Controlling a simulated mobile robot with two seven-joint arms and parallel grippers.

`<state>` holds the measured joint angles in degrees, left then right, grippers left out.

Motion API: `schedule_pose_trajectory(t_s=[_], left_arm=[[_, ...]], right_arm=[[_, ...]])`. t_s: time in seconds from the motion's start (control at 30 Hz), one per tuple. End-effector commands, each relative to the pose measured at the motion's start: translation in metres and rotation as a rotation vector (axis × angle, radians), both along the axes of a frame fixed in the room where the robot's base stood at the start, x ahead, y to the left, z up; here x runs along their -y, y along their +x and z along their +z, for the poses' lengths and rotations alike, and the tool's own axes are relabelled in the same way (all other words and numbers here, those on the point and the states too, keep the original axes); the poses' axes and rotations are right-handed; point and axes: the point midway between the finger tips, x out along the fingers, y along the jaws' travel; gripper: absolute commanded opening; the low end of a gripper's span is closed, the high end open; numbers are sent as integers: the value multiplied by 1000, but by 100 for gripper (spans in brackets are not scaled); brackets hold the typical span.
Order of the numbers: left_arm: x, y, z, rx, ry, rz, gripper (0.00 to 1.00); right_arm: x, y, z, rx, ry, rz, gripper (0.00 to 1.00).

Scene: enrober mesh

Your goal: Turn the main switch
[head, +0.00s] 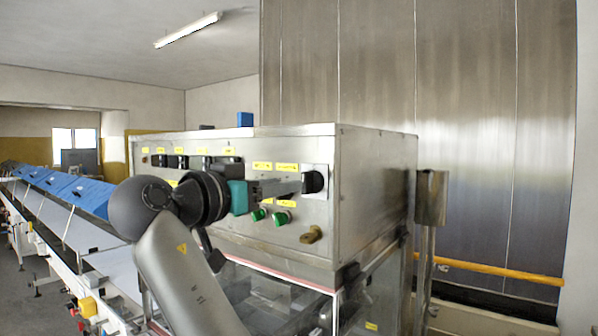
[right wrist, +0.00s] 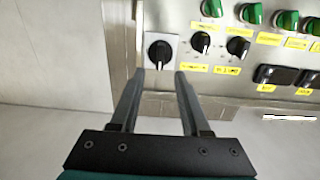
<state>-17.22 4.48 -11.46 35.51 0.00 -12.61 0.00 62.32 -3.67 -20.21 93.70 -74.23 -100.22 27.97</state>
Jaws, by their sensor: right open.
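The main switch appears to be the black rotary knob (head: 314,182) on a pale square plate at the right end of the steel control panel. It also shows in the right wrist view (right wrist: 160,54), with a white mark on its face. My right gripper (head: 298,184) reaches across the panel front, its fingers pointing at this knob. In the right wrist view the gripper (right wrist: 159,74) is open and empty, its two fingertips spread to either side of the knob's line. I cannot tell whether the fingertips reach around the knob. My left gripper is out of view.
Green knobs (head: 282,218) and a brass-coloured fitting (head: 311,234) sit below the switch. Two smaller black knobs (right wrist: 200,42) lie beside it in the right wrist view. A conveyor (head: 70,220) with blue covers runs at left. A yellow rail (head: 500,270) is at right.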

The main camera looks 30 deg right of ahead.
Motion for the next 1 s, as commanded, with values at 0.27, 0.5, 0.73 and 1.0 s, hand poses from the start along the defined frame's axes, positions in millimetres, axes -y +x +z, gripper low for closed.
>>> schedule_pose_trajectory(t_s=[0.27,0.5,0.73,1.0], left_arm=[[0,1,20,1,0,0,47],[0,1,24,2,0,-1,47],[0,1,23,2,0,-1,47],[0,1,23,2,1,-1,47]], right_arm=[[45,18,2,-2,-2,-2,46],[57,24,0,-1,0,0,46],[57,24,-1,-1,0,1,46],[57,24,0,-1,0,1,16]])
